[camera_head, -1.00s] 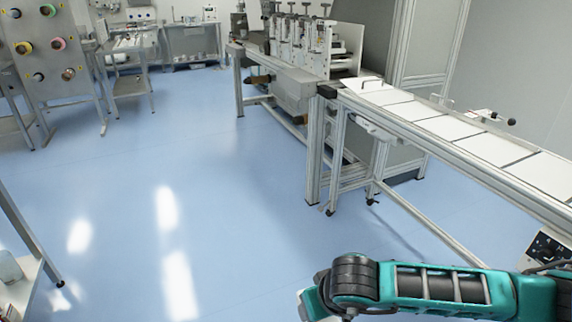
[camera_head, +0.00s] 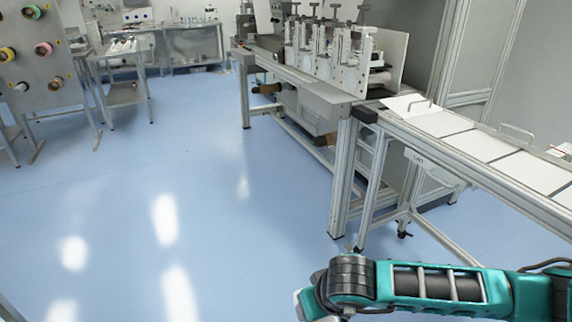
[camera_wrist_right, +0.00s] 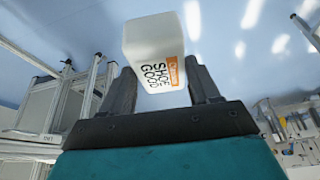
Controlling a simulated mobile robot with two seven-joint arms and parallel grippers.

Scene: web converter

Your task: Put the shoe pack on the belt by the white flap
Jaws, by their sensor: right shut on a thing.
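The shoe pack (camera_wrist_right: 152,50) is a white box with "SHOE GOOD" lettering and an orange label, seen in the right wrist view. My right gripper (camera_wrist_right: 162,78) is shut on it, one dark finger on each side, and holds it above the blue floor. In the head view my right arm reaches in at the lower right; its gripper is not clearly visible there. The long belt line (camera_head: 480,148) with white panels runs along the right. A white flap-like plate (camera_head: 405,106) sits tilted at its far end, beside the machine. My left gripper is in neither view.
The machine (camera_head: 325,60) with several upright white units stands beyond the belt. Metal legs (camera_head: 342,185) support the frame. A rack with spools (camera_head: 35,55) and a small table (camera_head: 125,60) stand at the far left. The blue floor between is clear.

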